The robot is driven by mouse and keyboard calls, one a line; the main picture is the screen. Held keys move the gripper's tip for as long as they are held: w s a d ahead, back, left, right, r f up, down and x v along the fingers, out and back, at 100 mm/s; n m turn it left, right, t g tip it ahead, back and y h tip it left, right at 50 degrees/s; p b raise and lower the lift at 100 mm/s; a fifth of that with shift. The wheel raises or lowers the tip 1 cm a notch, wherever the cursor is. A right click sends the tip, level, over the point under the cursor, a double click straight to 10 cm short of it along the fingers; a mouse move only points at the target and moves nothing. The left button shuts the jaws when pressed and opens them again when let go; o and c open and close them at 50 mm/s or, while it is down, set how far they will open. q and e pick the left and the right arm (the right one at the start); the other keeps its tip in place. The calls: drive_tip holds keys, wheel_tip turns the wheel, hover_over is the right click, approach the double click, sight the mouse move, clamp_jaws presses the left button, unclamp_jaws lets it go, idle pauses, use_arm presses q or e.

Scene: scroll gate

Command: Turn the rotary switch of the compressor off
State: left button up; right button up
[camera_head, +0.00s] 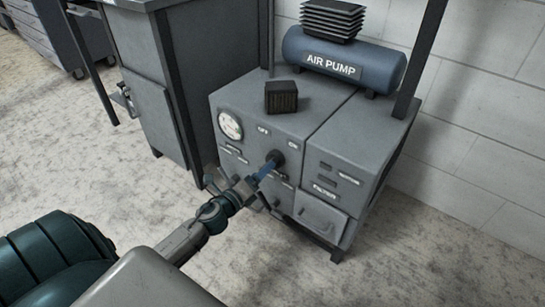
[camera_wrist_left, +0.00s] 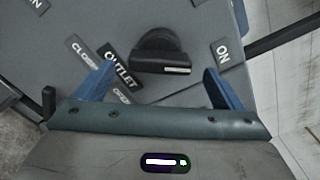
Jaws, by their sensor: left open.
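The compressor is a grey cabinet (camera_head: 255,105) with a blue AIR PUMP tank (camera_head: 345,62) on top. Its black rotary switch (camera_head: 275,157) sits on the sloped front, below the OFF label (camera_head: 263,131) and the ON label (camera_head: 293,145). In the left wrist view the switch (camera_wrist_left: 158,45) has a bar handle with a white mark, whose end points right, towards the ON label (camera_wrist_left: 222,53). My left gripper (camera_head: 265,170) is at the switch. Its blue fingers (camera_wrist_left: 158,70) are open, one on each side of the knob, apart from it. My right gripper is out of view.
A pressure gauge (camera_head: 230,125) is left of the switch. An OUTLET label (camera_wrist_left: 119,68) and a black lever (camera_wrist_left: 48,101) lie near the fingers. A grey cabinet (camera_head: 155,105) stands left; floor (camera_head: 420,250) at right is clear.

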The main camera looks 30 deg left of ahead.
use_arm(q)
drive_tip(key=w, duration=0.2)
drive_tip(key=w+p, duration=0.1)
drive_tip(key=w, duration=0.1)
drive_tip(key=w+p, duration=0.1)
drive_tip(key=shift+w+d, duration=0.25)
drive_tip(key=shift+w, duration=0.15)
drive_tip(key=c, duration=1)
